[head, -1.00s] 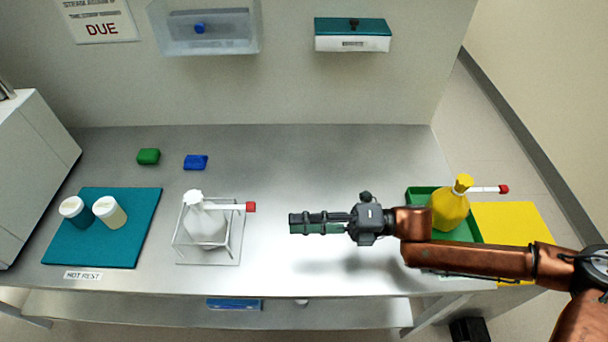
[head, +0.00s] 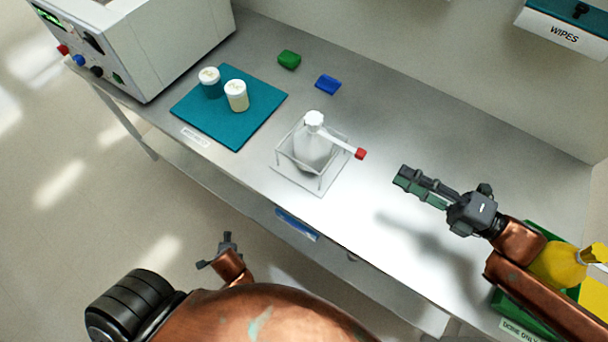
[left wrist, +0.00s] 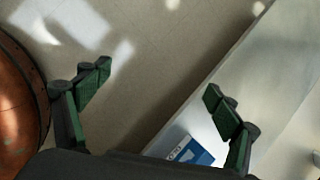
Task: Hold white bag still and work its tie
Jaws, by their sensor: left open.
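The white bag (head: 313,150) stands upright in a clear-sided wire frame (head: 325,183) on the bench. Its white tie (head: 338,144) sticks out to the right and ends in a red tip (head: 360,153). My right gripper (head: 401,177) is above the bench, to the right of the red tip and apart from it. I see its fingers side-on, so their gap is hidden. My left gripper (head: 215,251) is over the floor in front of the bench, away from the bag. In the left wrist view its fingers (left wrist: 157,82) are spread with nothing between them.
A teal mat (head: 228,132) holds two lidded jars (head: 237,96). Green (head: 289,60) and blue (head: 328,85) blocks lie behind the bag. A yellow bag (head: 556,265) sits in a green tray (head: 508,301) at right. The bench front edge lies between my left gripper and the bag.

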